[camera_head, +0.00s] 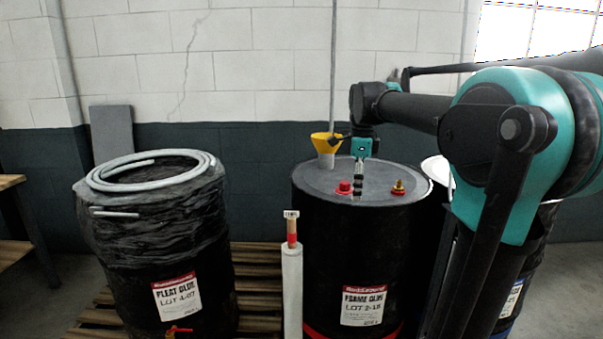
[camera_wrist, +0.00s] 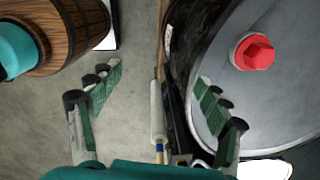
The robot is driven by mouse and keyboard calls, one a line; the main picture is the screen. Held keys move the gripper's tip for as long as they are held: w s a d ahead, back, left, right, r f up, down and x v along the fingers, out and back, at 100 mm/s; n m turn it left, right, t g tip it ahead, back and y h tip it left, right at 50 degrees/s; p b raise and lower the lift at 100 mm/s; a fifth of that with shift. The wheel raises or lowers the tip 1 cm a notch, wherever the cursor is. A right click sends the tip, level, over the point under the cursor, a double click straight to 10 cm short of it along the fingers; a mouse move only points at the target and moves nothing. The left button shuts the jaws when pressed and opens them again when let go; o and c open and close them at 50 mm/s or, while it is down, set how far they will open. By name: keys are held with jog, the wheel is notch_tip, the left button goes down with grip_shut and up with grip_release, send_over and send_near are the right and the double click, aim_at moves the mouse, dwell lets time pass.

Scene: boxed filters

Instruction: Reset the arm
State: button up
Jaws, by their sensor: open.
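My gripper (camera_head: 359,180) is above the front of the black drum (camera_head: 325,240) labelled "Frame Glue" in the head view. In the wrist view my gripper (camera_wrist: 158,90) is open, its two green-padded fingers wide apart with nothing held between them. A red cap (camera_head: 344,187) sits on the drum's grey lid, just left of the gripper; it also shows in the wrist view (camera_wrist: 254,52), beyond the right finger. My arm reaches in from the right side of the head view.
A yellow funnel (camera_head: 325,142) and a brass fitting (camera_head: 398,187) are on the same lid. A plastic-wrapped drum (camera_head: 150,235) with a coiled hose (camera_head: 115,180) stands left. A white roll (camera_head: 292,285) stands between the drums. A wooden barrel (camera_wrist: 75,35) shows in the wrist view.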

jog(key=s+d+f+n+t, duration=0.1)
jog(key=s+f+n, duration=0.9)
jog(key=f, duration=0.4)
jog(key=s+d+f+n+t, duration=0.2)
jog(key=s+f+n, duration=0.8)
jog(key=f, duration=0.5)
jog(key=shift+s+t, duration=0.25)
jog(key=shift+t, duration=0.05)
